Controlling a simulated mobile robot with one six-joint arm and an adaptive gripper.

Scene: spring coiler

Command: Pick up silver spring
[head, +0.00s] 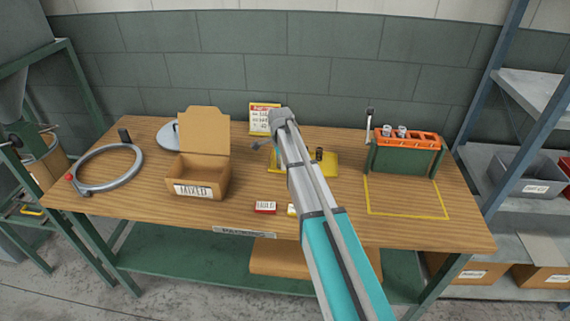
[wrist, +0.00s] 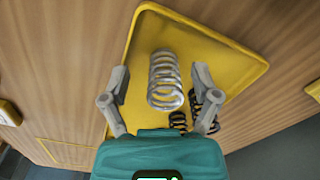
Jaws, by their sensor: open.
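The silver spring (wrist: 165,80) stands out against the yellow tray (wrist: 220,48) in the wrist view. My gripper (wrist: 160,82) is open, with one finger on each side of the spring and space between. Two dark springs (wrist: 205,108) are near the right finger, partly hidden by it and by my gripper body. In the head view my arm hides most of the yellow tray (head: 327,170) and I cannot make out the silver spring. One dark spring (head: 319,154) shows just right of my arm.
An open cardboard box (head: 203,168) marked MIXED stands left on the wooden table (head: 130,205). A green and orange rack (head: 405,155) holding silver cylinders stands right, behind a yellow outlined area (head: 410,205). A grey ring (head: 100,150) lies far left. Small labelled blocks (head: 265,207) lie near the front.

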